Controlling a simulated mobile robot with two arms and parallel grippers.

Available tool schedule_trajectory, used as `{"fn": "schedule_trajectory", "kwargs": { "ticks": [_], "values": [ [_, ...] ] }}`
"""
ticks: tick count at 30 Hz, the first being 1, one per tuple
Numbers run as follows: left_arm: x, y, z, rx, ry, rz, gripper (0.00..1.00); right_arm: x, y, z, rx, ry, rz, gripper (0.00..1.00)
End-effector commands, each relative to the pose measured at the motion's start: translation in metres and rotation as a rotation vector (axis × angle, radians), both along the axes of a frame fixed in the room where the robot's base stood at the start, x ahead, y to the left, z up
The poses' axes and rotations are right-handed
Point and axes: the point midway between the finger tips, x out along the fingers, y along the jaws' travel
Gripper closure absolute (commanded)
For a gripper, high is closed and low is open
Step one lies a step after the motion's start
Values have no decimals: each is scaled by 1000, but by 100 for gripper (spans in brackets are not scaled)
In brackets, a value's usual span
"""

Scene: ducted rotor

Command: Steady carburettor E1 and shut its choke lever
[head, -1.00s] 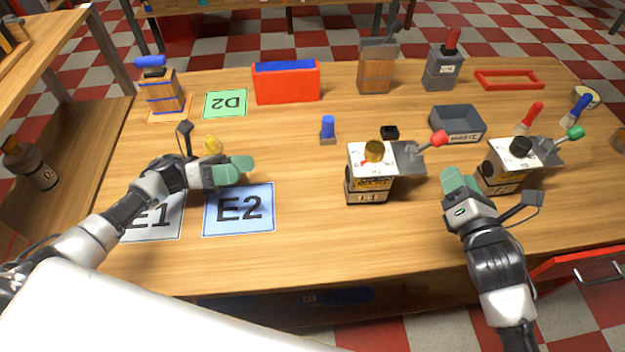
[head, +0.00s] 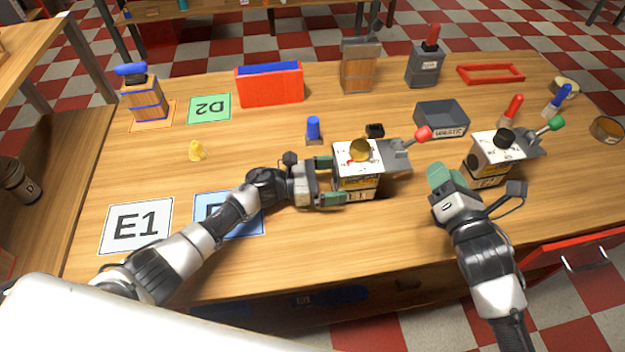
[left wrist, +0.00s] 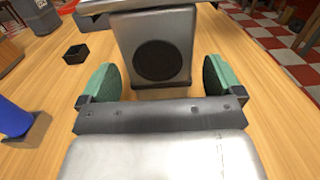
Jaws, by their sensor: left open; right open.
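A boxy carburettor (head: 355,182) with a white top, a brass cap and a grey side plate stands at mid-table. Its lever ends in a red knob (head: 424,132) and sticks out up and to the right. Its front label is too small to read surely. My left gripper (head: 327,181) is open at its left side, one finger toward each side of the box. In the left wrist view the box's face with a dark round disc (left wrist: 160,60) stands ahead between the fingers, with gaps. My right gripper (head: 447,179) is open and empty, between this carburettor and a second one.
The second carburettor (head: 484,169), with a black cap and green-knobbed lever (head: 556,124), stands at right. A grey tray (head: 442,119), blue-topped peg (head: 313,130) and small black block (head: 375,130) lie near. The E1 mat (head: 136,226) is bare; my left arm partly covers the blue mat (head: 208,203).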

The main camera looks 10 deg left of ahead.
Motion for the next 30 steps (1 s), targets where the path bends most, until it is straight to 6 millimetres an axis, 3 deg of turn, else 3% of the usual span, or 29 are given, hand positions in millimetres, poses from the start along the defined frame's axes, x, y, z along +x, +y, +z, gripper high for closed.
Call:
{"fn": "schedule_trajectory", "kwargs": {
  "ticks": [7, 18, 30],
  "values": [
    [9, -27, 0, -1, 2, 0, 5, 0, 0, 0, 0, 0, 0, 57],
    [11, -31, 0, 1, 1, 1, 5, 0, 0, 0, 0, 0, 0, 57],
    [11, -30, 0, -1, 2, 1, 67, 0, 0, 0, 0, 0, 0, 57]
  ]
}}
